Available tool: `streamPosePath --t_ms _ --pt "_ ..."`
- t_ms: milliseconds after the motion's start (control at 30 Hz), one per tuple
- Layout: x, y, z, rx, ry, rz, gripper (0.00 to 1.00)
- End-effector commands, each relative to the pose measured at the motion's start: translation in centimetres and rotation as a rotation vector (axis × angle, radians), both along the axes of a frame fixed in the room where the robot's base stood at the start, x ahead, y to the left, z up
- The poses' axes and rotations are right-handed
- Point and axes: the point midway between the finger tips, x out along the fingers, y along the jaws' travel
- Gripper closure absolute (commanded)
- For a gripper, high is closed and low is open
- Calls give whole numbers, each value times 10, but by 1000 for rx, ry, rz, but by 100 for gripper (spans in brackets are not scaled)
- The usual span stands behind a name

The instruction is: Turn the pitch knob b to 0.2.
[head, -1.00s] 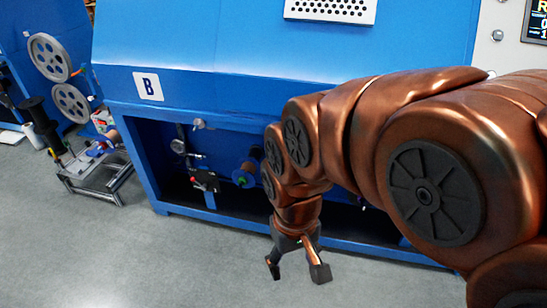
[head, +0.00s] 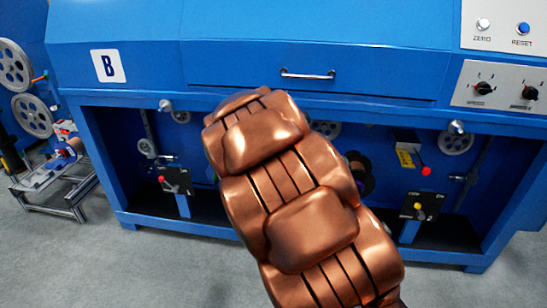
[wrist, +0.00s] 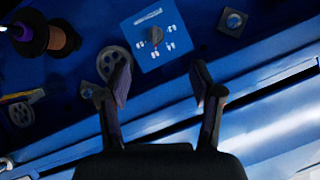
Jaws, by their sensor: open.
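In the wrist view a light blue plate (wrist: 152,40) carries a small dark grey knob (wrist: 156,35) with white labels around it. The labels are too small to read, so I cannot tell for sure that it is pitch knob b. My gripper (wrist: 163,86) is open and empty, its two fingers spread below the plate and apart from the knob. In the head view my arm hides the gripper and this plate. The machine marked B (head: 108,67) fills that view. Two black knobs, left (head: 484,88) and right (head: 525,93), sit on its white panel.
In the wrist view a grey wheel (wrist: 112,63) is close to the left finger, and a brown spool (wrist: 62,39) is further left. In the head view a drawer handle (head: 308,74) and the lower bay's small red-knobbed box (head: 176,180) show.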

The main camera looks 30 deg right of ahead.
Motion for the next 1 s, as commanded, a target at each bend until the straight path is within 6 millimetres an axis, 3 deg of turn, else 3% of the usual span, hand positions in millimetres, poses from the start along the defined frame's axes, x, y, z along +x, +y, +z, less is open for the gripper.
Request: streamPosePath --t_ms 33,200,400,633,1000 --pt "13 -13 -27 -13 -52 -24 35" --pt "51 -47 -57 -51 -252 -87 35" --pt "79 -74 -85 -85 -451 -126 35" --pt "90 -86 -94 -100 -567 -138 35" --pt "108 -100 -93 -103 -581 -138 35"
